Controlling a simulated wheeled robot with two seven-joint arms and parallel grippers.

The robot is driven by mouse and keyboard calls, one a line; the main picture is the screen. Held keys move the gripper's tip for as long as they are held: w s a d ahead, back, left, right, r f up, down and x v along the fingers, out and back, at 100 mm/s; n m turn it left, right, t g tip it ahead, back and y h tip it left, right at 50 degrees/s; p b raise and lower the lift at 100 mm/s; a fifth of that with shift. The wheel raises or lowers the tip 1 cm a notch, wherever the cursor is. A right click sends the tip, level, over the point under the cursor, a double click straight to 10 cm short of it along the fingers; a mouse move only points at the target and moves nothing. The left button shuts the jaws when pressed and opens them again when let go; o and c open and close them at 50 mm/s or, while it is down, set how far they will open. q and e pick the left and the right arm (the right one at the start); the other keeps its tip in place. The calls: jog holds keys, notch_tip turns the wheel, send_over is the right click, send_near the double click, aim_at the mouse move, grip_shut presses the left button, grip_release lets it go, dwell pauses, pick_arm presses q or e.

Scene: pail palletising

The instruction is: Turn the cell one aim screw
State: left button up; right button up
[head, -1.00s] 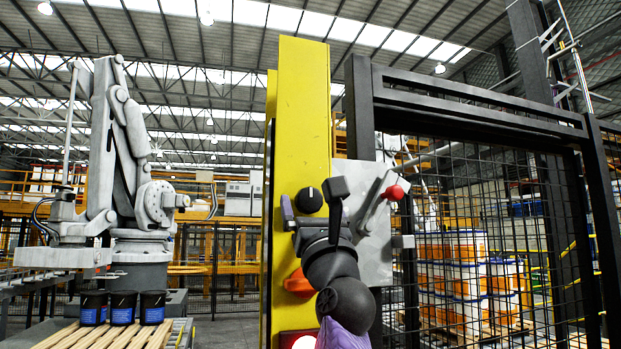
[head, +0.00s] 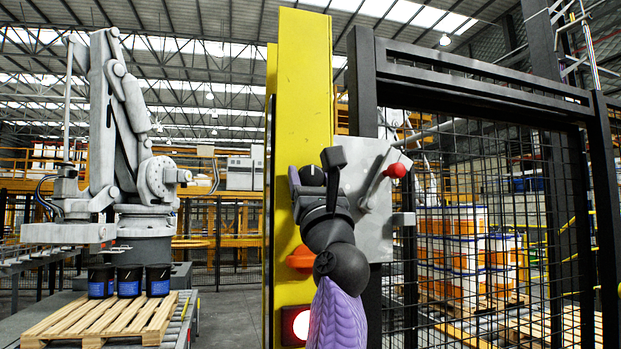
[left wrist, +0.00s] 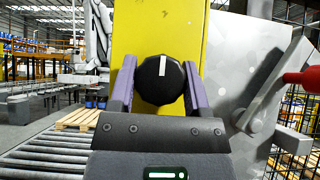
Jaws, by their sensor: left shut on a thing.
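The black knob (left wrist: 157,84) with a white mark sits on the yellow post (head: 302,80); the mark stands nearly upright, tilted slightly right. In the head view the knob (head: 311,177) is partly covered by my left gripper (head: 312,180). In the left wrist view my left gripper (left wrist: 157,85) has one purple-padded finger on each side of the knob and is shut on it. My right gripper is in neither view.
A grey latch plate with a red-knobbed lever (head: 395,171) is just right of the knob. A mesh gate (head: 470,200) stands right; a pallet (head: 100,317) with black pails (head: 130,281) is left.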

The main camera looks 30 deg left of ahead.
pick_arm(q)
jog(key=shift+r+m+t+h+p, duration=0.1)
jog(key=shift+m+t+h+p, duration=0.75)
jog(key=shift+m+h+p, duration=0.5)
jog(key=shift+r+m+t+h+p, duration=0.1)
jog(key=shift+m+t+h+p, duration=0.8)
jog(key=shift+m, duration=0.8)
jog(key=shift+r+m+t+h+p, duration=0.1)
jog(key=shift+m+t+h+p, duration=0.7)
jog(key=shift+m+h, duration=0.65)
jog(key=m, duration=0.1)
jog(key=m+h+p, duration=0.1)
jog(key=shift+s+f+m+h, duration=0.1)
jog(key=shift+f+m+h, duration=0.05)
jog(key=shift+m+h, duration=0.15)
jog(key=shift+f+m+t+h, duration=0.1)
jog(key=shift+m+t+h, duration=0.25)
jog(key=shift+m+h, duration=1.05)
jog(key=o, duration=1.3)
